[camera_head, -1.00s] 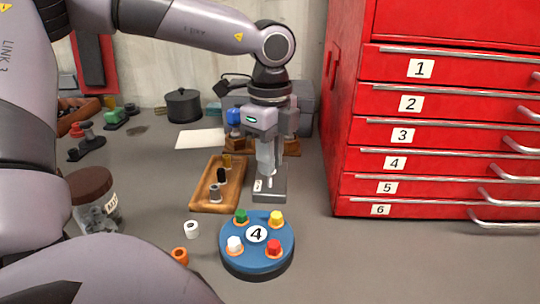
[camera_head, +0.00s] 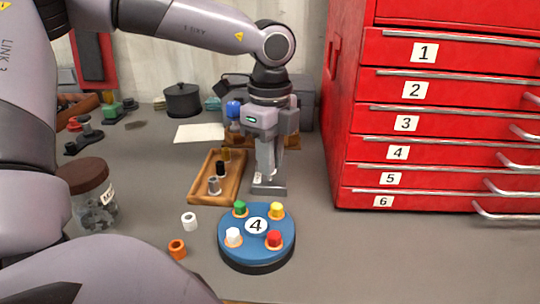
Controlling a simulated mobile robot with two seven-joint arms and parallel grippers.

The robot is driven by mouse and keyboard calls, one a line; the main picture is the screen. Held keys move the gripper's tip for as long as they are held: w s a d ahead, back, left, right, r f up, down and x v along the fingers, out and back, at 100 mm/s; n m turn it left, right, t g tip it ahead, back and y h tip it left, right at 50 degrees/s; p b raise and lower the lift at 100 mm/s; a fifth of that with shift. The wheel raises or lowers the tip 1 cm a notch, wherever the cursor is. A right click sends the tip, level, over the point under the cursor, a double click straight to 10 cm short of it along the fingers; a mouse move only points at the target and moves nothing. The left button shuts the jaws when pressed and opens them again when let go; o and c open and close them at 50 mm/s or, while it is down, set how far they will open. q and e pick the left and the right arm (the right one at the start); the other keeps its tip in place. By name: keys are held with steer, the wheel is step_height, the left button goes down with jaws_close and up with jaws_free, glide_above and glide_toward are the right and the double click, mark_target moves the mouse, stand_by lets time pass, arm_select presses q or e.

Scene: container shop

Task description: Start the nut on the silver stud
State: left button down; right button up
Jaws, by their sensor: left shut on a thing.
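My left gripper (camera_head: 265,172) points straight down above a grey block (camera_head: 269,190) with a small label. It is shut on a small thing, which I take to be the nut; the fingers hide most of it. The silver stud on the block is also hidden behind the fingertips, so I cannot tell whether nut and stud touch. My right gripper is not in view.
A wooden tray (camera_head: 232,187) with several small pegs stands left of the block. In front is a blue round stand (camera_head: 256,253) with coloured caps.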

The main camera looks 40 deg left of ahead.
arm_select(q)
steer(key=shift+f+b, duration=0.6)
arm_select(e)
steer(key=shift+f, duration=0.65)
arm_select(q)
steer(key=shift+m, duration=0.9)
steer(key=m, duration=0.6)
steer(key=shift+m, duration=1.9)
steer(key=m, duration=0.4)
steer(key=c, duration=1)
jaws_free()
steer(key=shift+m, duration=0.4)
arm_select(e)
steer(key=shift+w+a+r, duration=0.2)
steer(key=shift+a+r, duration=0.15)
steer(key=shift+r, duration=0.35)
